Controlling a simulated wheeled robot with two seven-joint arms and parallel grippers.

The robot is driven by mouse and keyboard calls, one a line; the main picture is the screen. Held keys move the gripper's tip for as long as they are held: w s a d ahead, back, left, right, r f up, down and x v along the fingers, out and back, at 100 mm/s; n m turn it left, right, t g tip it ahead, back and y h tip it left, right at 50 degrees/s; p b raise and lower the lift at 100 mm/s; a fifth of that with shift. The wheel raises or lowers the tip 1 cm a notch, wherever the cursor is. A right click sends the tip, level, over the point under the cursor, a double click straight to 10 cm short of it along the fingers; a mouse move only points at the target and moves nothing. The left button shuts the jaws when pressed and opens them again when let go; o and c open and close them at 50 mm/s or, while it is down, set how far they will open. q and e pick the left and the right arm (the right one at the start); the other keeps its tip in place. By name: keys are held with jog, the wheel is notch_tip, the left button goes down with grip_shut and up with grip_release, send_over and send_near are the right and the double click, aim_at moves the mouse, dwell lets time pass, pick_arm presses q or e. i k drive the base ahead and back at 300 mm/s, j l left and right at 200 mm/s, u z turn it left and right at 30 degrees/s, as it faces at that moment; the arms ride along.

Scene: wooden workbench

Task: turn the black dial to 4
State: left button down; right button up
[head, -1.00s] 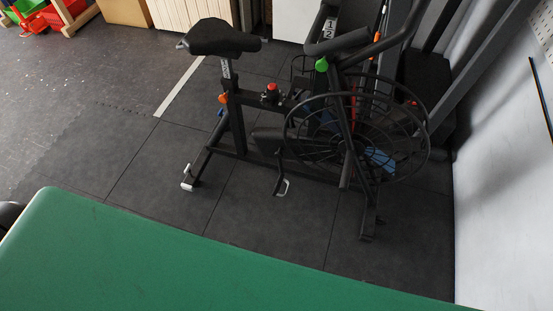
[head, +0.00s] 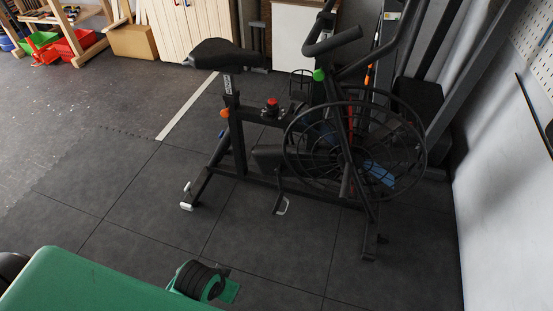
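I cannot make out a black dial with numbers in the head view. A red-topped black knob (head: 272,106) sits on the frame of an exercise bike (head: 235,128), too small to show any marks. Neither of my grippers is in view.
A green padded surface (head: 95,285) fills the lower left, with a black ribbed roll on a green piece (head: 203,281) at its edge. Dark floor tiles (head: 130,215) lie open left of the bike. Red bins (head: 78,46), a cardboard box (head: 132,41) and a white wall (head: 500,190) border the room.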

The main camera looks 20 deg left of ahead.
aim_at(271, 109)
jog(key=i+j, duration=0.2)
jog(key=i, duration=0.3)
jog(key=i+j, duration=0.2)
jog(key=i, duration=0.3)
